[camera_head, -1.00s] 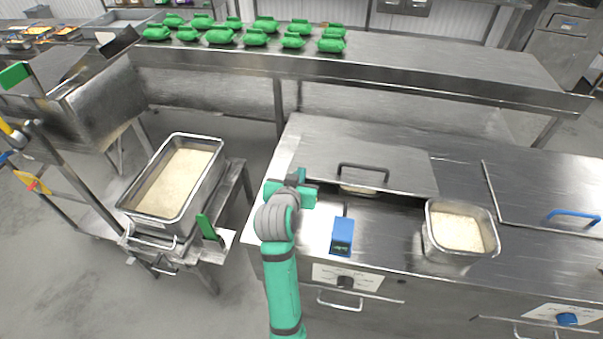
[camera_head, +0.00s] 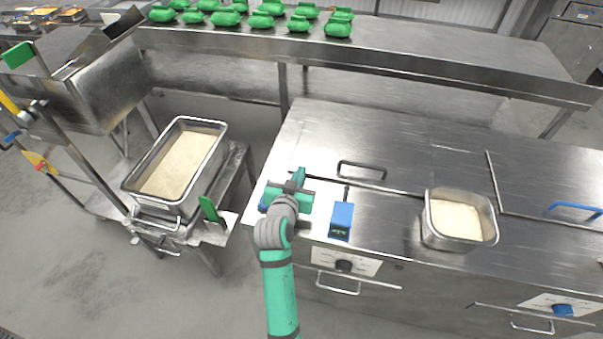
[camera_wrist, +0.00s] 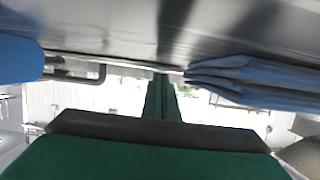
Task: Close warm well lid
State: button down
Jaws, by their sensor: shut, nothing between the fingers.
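The warm well lid (camera_head: 410,165) is a flat steel panel with a black bar handle (camera_head: 362,169). It lies on the steel counter, and its front edge shows as a thin dark line with no opening visible along it. My gripper (camera_head: 301,173) is at the lid's left side, left of the handle and low over the counter. In the wrist view my gripper (camera_wrist: 161,98) has its green fingers together, with nothing seen between them. Whether the fingertips touch the lid I cannot tell.
A blue device (camera_head: 341,221) stands just right of my gripper. A steel pan of rice (camera_head: 446,236) stands at the lid's front right. A second lid with a blue handle (camera_head: 573,209) lies farther right. A larger rice pan (camera_head: 147,199) stands on a cart at left.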

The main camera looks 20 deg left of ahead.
jog(key=shift+s+d+f, duration=0.1)
jog(key=shift+s+f, duration=0.05)
jog(key=shift+f, duration=0.65)
notch_tip(320, 180, up, 6)
jog(key=shift+f, duration=0.25)
jog(key=v, duration=0.9)
jog(key=shift+s+f, duration=0.2)
jog(key=shift+s, duration=0.25)
